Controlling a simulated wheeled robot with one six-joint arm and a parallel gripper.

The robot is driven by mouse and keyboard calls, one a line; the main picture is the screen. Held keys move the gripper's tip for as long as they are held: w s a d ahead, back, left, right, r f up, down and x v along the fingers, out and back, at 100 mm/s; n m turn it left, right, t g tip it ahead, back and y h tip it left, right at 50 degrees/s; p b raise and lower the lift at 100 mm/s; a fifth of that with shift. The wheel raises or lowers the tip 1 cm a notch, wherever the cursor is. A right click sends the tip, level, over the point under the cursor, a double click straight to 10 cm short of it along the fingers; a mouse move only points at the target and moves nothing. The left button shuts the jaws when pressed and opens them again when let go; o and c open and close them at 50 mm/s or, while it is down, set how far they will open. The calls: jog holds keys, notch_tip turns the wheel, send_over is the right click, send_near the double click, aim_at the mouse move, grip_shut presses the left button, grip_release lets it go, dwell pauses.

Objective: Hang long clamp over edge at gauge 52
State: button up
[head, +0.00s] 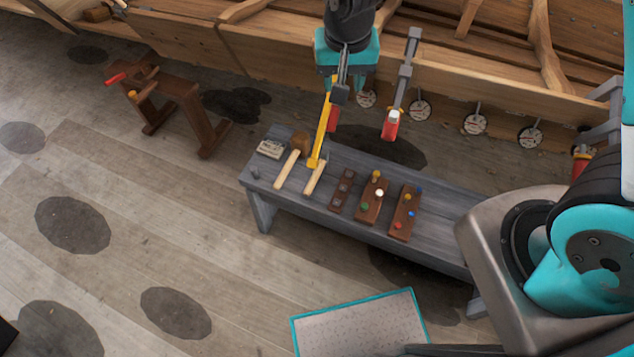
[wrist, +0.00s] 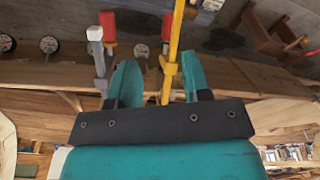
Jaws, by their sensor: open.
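A long clamp (head: 321,138) with a yellow bar and a red handle points downward below my gripper (head: 344,84), in front of the hull's plank edge. In the wrist view the yellow bar of the long clamp (wrist: 174,45) runs between the two teal fingers of my gripper (wrist: 158,82). The fingers are open, with a gap on each side of the bar. I cannot tell whether the clamp rests on the plank edge. Several round gauges (head: 420,108) hang along the hull's lower edge; their numbers are too small to read.
A grey clamp (head: 404,75) with a red handle hangs on the hull (head: 275,52) to the right. A grey bench (head: 440,225) below carries mallets, peg blocks and a small box. A brown sawhorse (head: 180,100) stands left. The floor at left is largely clear.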

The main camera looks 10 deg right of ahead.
jog(key=s+a+f+n+b, duration=0.1)
jog(key=a+f+n+b, duration=0.1)
jog(key=f+b, duration=0.3)
jog(key=s+a+f+n+g+b, duration=0.1)
jog(key=f+n+b, duration=0.3)
jog(key=f, duration=0.5)
jog(key=s+a+f+n+b, duration=0.2)
jog(key=a+f+b, duration=0.1)
jog(key=f+b, duration=0.4)
jog(key=shift+s+f+n+g+y+b, duration=0.2)
jog(key=shift+s+n+g+y+b, duration=0.1)
jog(key=shift+s+n+g+b, duration=0.1)
jog(key=shift+d+r, duration=0.1)
jog(key=s+d+r+y, duration=0.2)
jog(key=s+d+r, duration=0.1)
jog(key=s+r, duration=0.4)
jog(key=s+d+r+y, duration=0.2)
jog(key=s+r, duration=0.6)
jog(key=r, duration=0.4)
jog(key=shift+s+d+r, duration=0.15)
jog(key=shift+d+r, duration=0.25)
jog(key=shift+d, duration=0.05)
jog(key=shift+c, duration=0.2)
